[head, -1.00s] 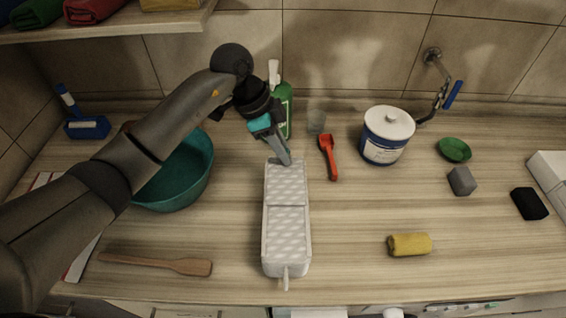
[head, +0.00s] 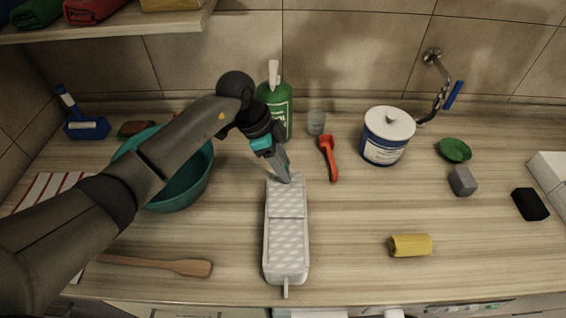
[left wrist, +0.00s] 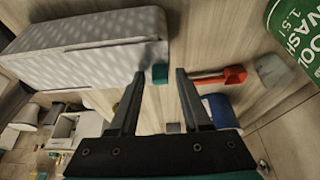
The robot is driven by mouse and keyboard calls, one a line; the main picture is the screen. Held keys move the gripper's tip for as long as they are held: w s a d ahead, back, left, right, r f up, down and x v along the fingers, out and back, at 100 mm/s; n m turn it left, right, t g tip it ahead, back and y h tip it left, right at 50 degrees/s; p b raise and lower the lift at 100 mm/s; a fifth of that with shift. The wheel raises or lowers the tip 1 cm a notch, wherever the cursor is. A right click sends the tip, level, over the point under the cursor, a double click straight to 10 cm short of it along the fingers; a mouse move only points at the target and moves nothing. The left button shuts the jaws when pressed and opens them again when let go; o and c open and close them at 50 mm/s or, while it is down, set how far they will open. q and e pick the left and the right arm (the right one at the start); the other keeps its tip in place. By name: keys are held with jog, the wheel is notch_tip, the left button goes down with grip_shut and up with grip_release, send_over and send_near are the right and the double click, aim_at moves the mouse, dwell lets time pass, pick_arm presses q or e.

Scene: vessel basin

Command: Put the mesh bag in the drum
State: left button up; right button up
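The mesh bag appears to be the long pale grey-white block (head: 286,240) with a diamond pattern, lying lengthwise on the counter with a small tab at its near end. My left gripper (head: 284,177) is at the bag's far end, fingers pointing down. In the left wrist view the fingers (left wrist: 160,73) are apart, with the bag (left wrist: 95,48) beside the left finger, at most touching it. A small teal piece shows between the fingertips; I cannot tell what it belongs to. I cannot make out the drum. My right gripper is not in view.
A teal basin (head: 188,183) stands left, partly behind my arm. A wooden spatula (head: 180,266) and yellow roll (head: 410,246) lie near the front.

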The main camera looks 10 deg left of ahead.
pick_arm(q)
jog(key=shift+o, duration=0.2)
jog(key=v, duration=1.2)
jog(key=shift+s, duration=0.1)
